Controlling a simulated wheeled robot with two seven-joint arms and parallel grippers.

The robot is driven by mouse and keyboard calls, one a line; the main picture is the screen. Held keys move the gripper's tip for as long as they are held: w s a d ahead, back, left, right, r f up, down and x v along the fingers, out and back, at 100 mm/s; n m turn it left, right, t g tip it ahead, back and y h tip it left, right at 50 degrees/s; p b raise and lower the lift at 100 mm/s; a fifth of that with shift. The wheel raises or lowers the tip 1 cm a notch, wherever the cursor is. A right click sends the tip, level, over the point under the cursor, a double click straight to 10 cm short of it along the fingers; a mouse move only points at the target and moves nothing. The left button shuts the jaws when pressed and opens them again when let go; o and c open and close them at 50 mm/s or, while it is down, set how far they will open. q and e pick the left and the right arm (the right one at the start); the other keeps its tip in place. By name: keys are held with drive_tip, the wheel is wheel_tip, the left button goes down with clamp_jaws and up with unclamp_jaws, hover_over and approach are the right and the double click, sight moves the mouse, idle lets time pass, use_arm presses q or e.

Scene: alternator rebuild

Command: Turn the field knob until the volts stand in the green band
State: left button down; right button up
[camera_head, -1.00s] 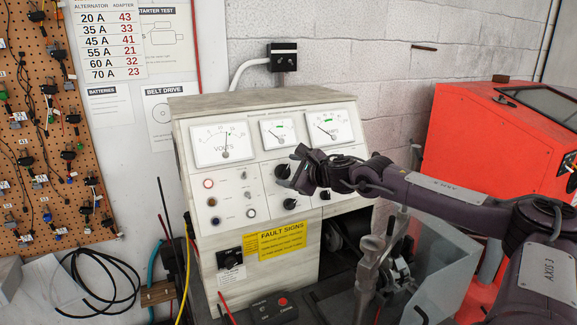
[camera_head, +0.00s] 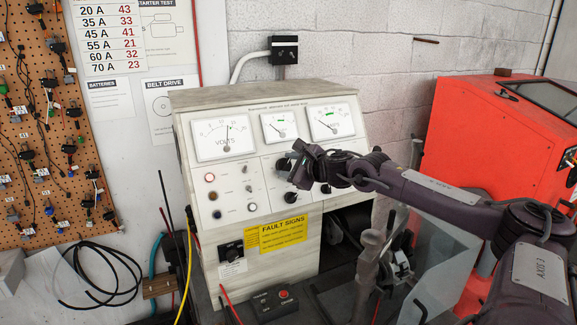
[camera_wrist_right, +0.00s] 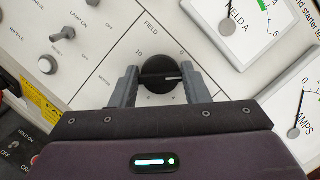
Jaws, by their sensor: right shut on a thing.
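The black field knob (camera_wrist_right: 160,78) sits on the pale panel under the FIELD label in the right wrist view. My right gripper (camera_wrist_right: 160,80) is shut on it, one finger on each side. The knob's white line points right in that view. In the head view my right gripper (camera_head: 297,170) hides the knob. The volts meter (camera_head: 210,150) is at the panel's upper left in the head view. Its needle stands nearly upright, close to a small green mark; I cannot tell whether it is inside the band. My left gripper is not in view.
The field amps meter (camera_head: 278,127) and amps meter (camera_head: 331,121) are right of the volts meter. Other small knobs and switches surround the field knob. A yellow fault signs label (camera_head: 283,232) is below. A red machine (camera_head: 470,130) stands right.

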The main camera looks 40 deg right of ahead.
drive_tip(key=shift+f+m+b, duration=0.3)
drive_tip(key=shift+m+b, duration=0.3)
drive_tip(key=shift+b, duration=0.4)
drive_tip(key=m+h+b, duration=0.1)
drive_tip(key=m+b, duration=0.1)
drive_tip(key=shift+m+b, duration=0.3)
drive_tip(key=shift+b, duration=0.1)
drive_tip(key=shift+a+m+t+h+b, duration=0.1)
drive_tip(key=shift+m+t+h+b, duration=0.5)
drive_tip(key=shift+m, duration=0.5)
drive_tip(key=m+h+b, duration=0.1)
drive_tip(key=m, duration=0.2)
drive_tip(key=shift+r+g, duration=0.1)
drive_tip(key=shift+g, duration=0.2)
drive_tip(key=m+h, duration=0.1)
drive_tip(key=m, duration=0.2)
drive_tip(key=shift+r+m, duration=0.1)
drive_tip(key=shift+m, duration=0.2)
drive_tip(key=m+h, duration=0.1)
drive_tip(key=m, duration=0.2)
drive_tip(key=shift+g, duration=0.4)
drive_tip(key=m+g+h+p, duration=0.1)
drive_tip(key=m, duration=0.3)
drive_tip(key=shift+a+r+p, duration=0.1)
drive_tip(key=shift+p, duration=0.3)
drive_tip(key=shift+m+g+h+p, duration=0.45)
drive_tip(key=shift+m+p, duration=0.2)
drive_tip(key=shift+m, duration=1.15)
